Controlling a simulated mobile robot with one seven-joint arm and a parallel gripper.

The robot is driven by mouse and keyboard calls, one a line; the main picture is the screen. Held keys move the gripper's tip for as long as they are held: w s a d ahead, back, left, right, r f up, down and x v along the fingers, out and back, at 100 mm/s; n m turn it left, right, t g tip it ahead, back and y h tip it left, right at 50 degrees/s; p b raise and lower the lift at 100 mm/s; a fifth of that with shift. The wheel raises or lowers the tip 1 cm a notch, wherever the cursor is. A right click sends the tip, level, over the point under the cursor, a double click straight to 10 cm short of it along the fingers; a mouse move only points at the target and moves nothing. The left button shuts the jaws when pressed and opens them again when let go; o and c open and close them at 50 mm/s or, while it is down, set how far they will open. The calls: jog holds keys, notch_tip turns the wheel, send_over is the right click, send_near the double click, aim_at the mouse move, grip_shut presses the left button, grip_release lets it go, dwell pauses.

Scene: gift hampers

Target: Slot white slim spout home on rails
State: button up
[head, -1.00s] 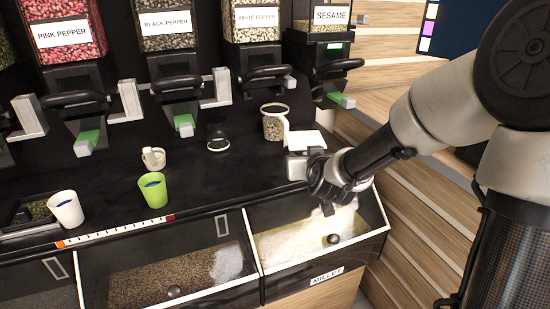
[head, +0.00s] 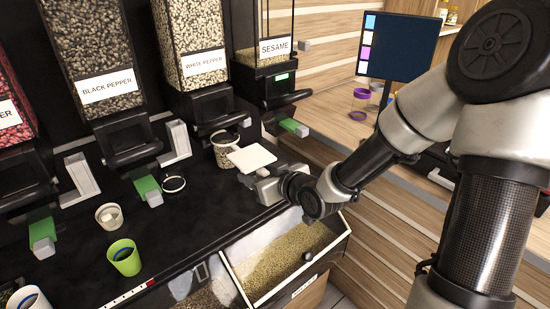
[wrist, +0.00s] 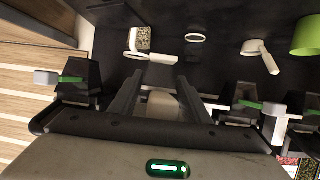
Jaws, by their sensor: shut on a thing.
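The white slim spout (head: 252,158) shows as a flat white plate at the tip of my gripper (head: 262,182) in the head view. My gripper is shut on it and holds it above the black counter.
A cup of peppercorns (head: 225,160) stands just beside the held spout. Green spouts show under sesame (head: 293,127) and black pepper (head: 147,190). A white ring (head: 174,184), a small white cup (head: 109,216) and a green cup (head: 124,257) are on the counter. A bin (head: 285,255) lies below my gripper.

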jog(key=shift+s+a+r, duration=0.2)
jog(key=shift+s+a, duration=0.1)
jog(key=shift+a, duration=0.15)
jog(key=shift+w+a, duration=0.1)
jog(key=shift+w+a+r+b, duration=0.1)
jog(key=shift+w+a+b, duration=0.15)
jog(key=shift+w+a, duration=0.35)
jog(key=shift+w+a+r+b, duration=0.1)
jog(key=shift+w+a+b, duration=0.2)
jog(key=shift+w, duration=0.55)
jog(key=shift+w+a+b, duration=0.15)
jog(key=shift+w+a, duration=0.35)
jog(key=shift+w, duration=0.25)
jog(key=shift+w+a+b, duration=0.35)
jog(key=shift+w+a, duration=0.15)
jog(key=shift+w, duration=0.15)
jog(key=shift+w+a+b, duration=0.3)
jog(key=shift+w+a, duration=0.15)
jog(key=shift+w, duration=0.2)
dwell(0.9)
jog(key=shift+w+a+b, duration=0.4)
jog(key=shift+w+a, duration=0.2)
jog(key=shift+w, duration=0.3)
jog(key=shift+w+a, duration=0.1)
jog(key=shift+w, duration=0.1)
jog(key=shift+w+a+b, duration=0.55)
jog(key=shift+w+a, duration=0.2)
jog(key=shift+w, duration=0.3)
